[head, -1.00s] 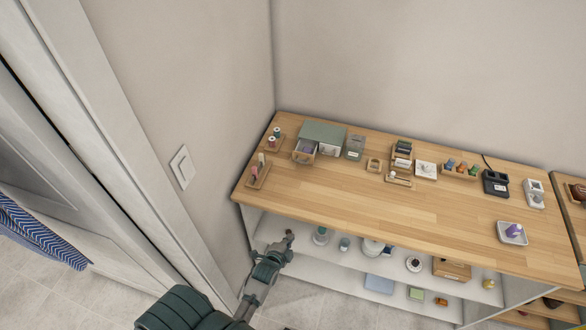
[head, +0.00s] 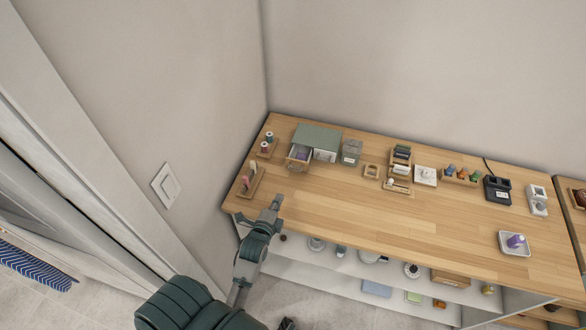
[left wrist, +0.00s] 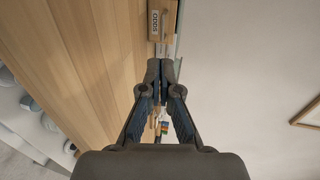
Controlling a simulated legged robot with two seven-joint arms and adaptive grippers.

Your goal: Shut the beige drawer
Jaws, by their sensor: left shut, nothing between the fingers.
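The beige drawer (head: 297,164) is pulled out from the left part of a small green-topped cabinet (head: 318,136) at the back left of the wooden counter. A purple item lies inside. My left gripper (head: 277,203) is shut and empty over the counter's front left edge, in front of the drawer and apart from it. In the left wrist view the shut fingertips (left wrist: 160,68) point toward a beige front labelled "ODDS" (left wrist: 155,22), which seems to be this drawer. A dark part at the head view's bottom edge may be my right gripper (head: 287,324); its jaws cannot be made out.
A wooden tray (head: 250,181) with upright items stands left of the drawer, and a spool holder (head: 267,149) behind it. A clear box (head: 351,152) stands to the cabinet's right. The wall is close on the left. The counter (head: 370,205) is bare in front of the drawer.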

